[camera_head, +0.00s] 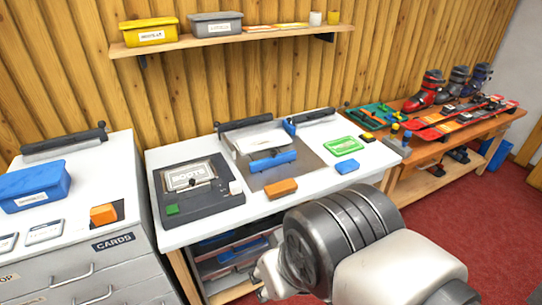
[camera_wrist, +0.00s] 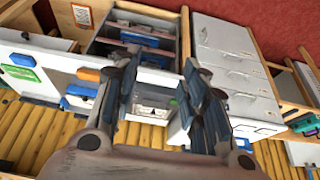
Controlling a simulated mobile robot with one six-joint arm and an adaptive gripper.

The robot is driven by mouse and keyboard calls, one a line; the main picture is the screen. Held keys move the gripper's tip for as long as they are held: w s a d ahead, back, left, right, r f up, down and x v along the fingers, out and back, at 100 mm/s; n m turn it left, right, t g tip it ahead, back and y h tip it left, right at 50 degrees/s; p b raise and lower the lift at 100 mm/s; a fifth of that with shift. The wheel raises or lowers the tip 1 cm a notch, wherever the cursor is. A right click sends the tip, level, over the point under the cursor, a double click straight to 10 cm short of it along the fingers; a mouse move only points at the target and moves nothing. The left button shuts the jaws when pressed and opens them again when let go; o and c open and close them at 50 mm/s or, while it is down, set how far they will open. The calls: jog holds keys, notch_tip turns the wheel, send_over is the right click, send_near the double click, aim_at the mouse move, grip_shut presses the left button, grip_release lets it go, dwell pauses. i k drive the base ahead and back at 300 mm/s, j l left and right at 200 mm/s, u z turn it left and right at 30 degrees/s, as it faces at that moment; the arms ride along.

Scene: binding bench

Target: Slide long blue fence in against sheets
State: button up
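The long blue fence (camera_head: 272,161) lies on the grey board (camera_head: 308,163) on the white bench, in front of the white sheets (camera_head: 262,138). A strip of bare board seems to show between fence and sheets. A small blue piece (camera_head: 289,126) stands at the sheets' back right corner. My gripper (camera_wrist: 160,75) is open, with nothing between its fingers in the wrist view. It is off the bench's front side, apart from the fence. In the head view my arm hides the fingers. In the wrist view, the blue thing (camera_wrist: 80,91) beyond the orange block looks like the fence.
An orange block (camera_head: 281,188) and a blue block (camera_head: 347,167) lie in front of and right of the fence. A dark machine (camera_head: 229,202) stands left, a green card (camera_head: 343,146) right. Drawers (camera_wrist: 235,60) flank the bench. A shelf (camera_head: 230,37) hangs above.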

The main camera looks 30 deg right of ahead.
aim_at(276, 160)
jog(key=i, duration=0.65)
jog(key=i+j+z, duration=0.15)
jog(key=i, duration=0.45)
